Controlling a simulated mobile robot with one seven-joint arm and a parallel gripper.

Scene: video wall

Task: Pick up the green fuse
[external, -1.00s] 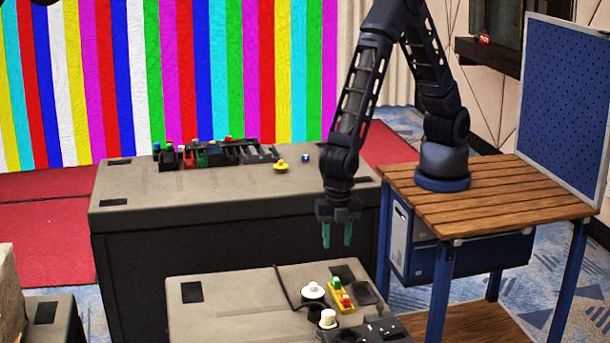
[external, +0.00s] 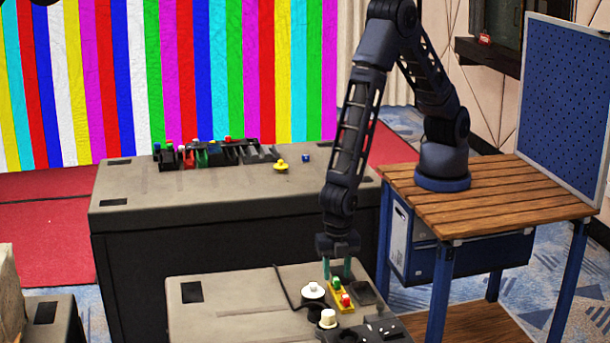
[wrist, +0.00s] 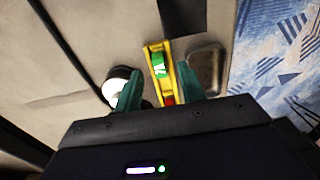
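The green fuse (external: 337,283) sits in the far end of a small yellow tray (external: 346,308) on the near grey case. It also shows in the wrist view (wrist: 158,66), green with white marks, in the yellow tray (wrist: 148,57). A red fuse (external: 346,300) sits in the same tray, nearer the camera. My gripper (external: 338,270) points down just above the tray's far end, with its teal fingers apart. In the wrist view my gripper (wrist: 166,92) has its fingers on either side of the tray, with nothing held between them. Whether the fingertips are level with the green fuse is unclear.
A white round knob (external: 313,290) stands left of the tray, and a cream knob (external: 328,318) stands in front. A dark recess (wrist: 207,68) lies right of the tray. A black cable (external: 285,287) runs on the left. The far case (external: 220,190) carries several coloured fuses.

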